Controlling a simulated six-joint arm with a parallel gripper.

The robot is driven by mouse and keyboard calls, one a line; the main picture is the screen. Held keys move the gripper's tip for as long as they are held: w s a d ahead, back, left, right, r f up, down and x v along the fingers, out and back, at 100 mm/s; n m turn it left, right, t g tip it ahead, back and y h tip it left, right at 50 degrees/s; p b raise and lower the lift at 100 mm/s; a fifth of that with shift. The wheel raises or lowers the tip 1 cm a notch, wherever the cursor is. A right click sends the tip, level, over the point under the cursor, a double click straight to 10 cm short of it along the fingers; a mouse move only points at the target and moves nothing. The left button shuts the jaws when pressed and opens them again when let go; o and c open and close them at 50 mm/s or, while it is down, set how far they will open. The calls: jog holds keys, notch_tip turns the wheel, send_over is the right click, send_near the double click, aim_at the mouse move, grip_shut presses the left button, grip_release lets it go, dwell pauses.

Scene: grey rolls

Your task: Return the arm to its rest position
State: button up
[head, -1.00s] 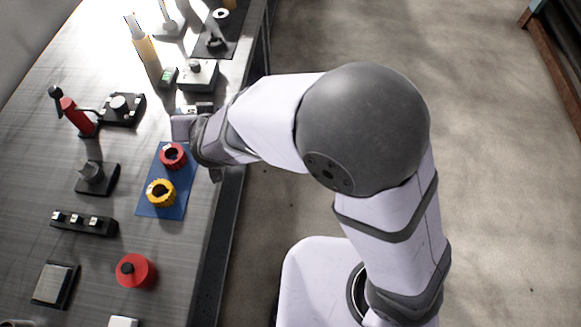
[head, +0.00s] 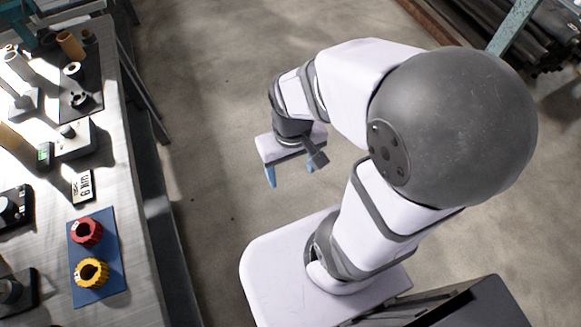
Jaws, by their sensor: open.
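My gripper (head: 290,177) hangs over the open floor to the right of the workbench, in the middle of the head view. Its two blue fingertips are apart and point down, with nothing between them. My arm is folded back above my own white base. A red ring-shaped part (head: 87,231) and a yellow ring-shaped part (head: 92,272) rest on a blue mat (head: 112,246) near the right edge of the bench. The gripper is well clear of both.
The workbench (head: 130,140) fills the left side. On it are a small label plate (head: 83,187), a grey-white device (head: 72,138) and a dark mat (head: 90,60) with parts. Bare floor (head: 215,90) lies between bench and arm. Dark rolls or pipes (head: 530,30) lie at the top right.

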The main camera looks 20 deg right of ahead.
notch_tip(320, 180, up, 9)
jog(key=p, duration=0.8)
jog(key=shift+f, duration=0.2)
